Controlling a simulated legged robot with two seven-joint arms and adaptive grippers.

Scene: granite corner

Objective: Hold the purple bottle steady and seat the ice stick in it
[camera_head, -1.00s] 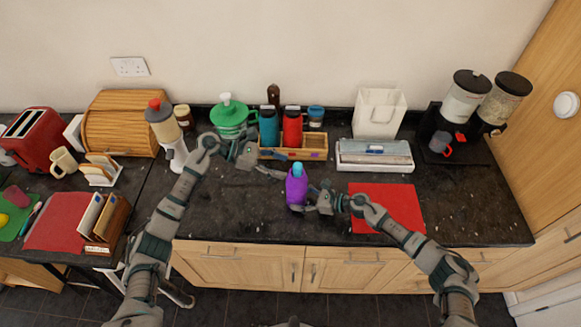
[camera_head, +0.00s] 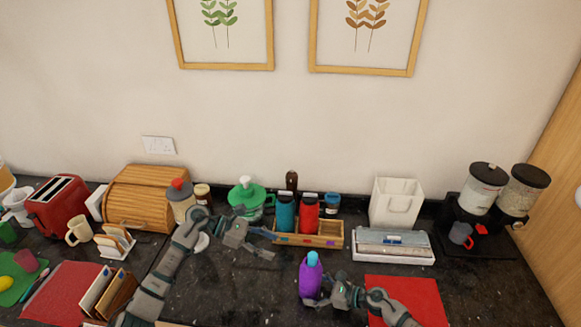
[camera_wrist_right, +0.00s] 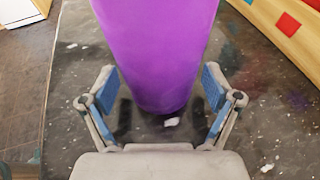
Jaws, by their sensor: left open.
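The purple bottle (camera_head: 311,280) stands upright on the dark counter; its lower body fills the middle of the right wrist view (camera_wrist_right: 157,50). A light-blue piece, which looks like the ice stick (camera_head: 312,258), sticks up from the bottle's mouth; how deep it sits is hidden. My right gripper (camera_head: 318,297) is at the bottle from the right, low on its body.
A wooden caddy (camera_head: 340,234) with blue and red flasks stands behind the bottle. A white tray (camera_head: 372,253) is behind right, and a red mat (camera_head: 408,290) lies right under my right arm.

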